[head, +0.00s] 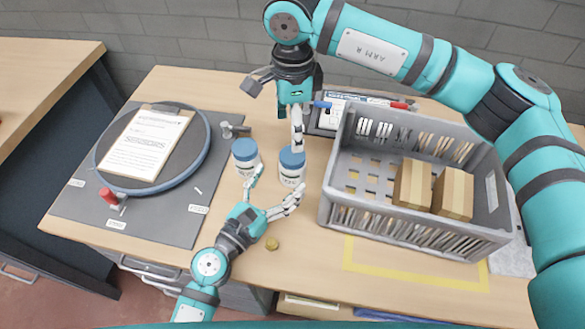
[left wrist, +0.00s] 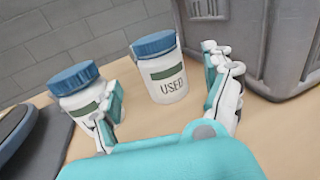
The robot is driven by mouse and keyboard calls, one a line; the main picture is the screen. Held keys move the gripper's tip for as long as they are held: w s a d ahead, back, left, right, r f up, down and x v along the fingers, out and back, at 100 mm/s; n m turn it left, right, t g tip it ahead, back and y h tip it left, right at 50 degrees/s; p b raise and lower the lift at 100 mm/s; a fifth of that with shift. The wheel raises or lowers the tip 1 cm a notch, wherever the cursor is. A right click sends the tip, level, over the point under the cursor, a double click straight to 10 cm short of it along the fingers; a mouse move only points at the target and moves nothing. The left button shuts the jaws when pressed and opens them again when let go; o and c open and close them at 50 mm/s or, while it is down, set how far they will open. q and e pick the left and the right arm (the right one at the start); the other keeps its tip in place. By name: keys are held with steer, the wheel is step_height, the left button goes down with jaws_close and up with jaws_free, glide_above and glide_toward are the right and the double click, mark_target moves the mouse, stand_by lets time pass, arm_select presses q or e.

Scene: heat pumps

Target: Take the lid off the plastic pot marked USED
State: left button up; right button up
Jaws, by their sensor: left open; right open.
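The white plastic pot marked USED (left wrist: 168,88) stands upright with its blue lid (left wrist: 153,44) on. In the head view this pot (head: 291,177) is the right one of two. My left gripper (head: 277,188) is open in front of it. In the left wrist view the USED pot shows between the spread fingers of my left gripper (left wrist: 162,92), beyond them. My right gripper (head: 290,122) is open, pointing down just above and behind the blue lid in the head view. I cannot tell whether it touches the lid.
A second white pot with a blue lid (head: 245,154) stands close left; my left gripper's left finger partly covers it in the wrist view. A grey crate (head: 335,192) with boxes stands right. A mat with a round clipboard tray (head: 198,160) lies left.

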mark_target(285, 174)
arm_select(q)
steer(key=shift+x, duration=2.75)
steer(key=shift+c, duration=0.3)
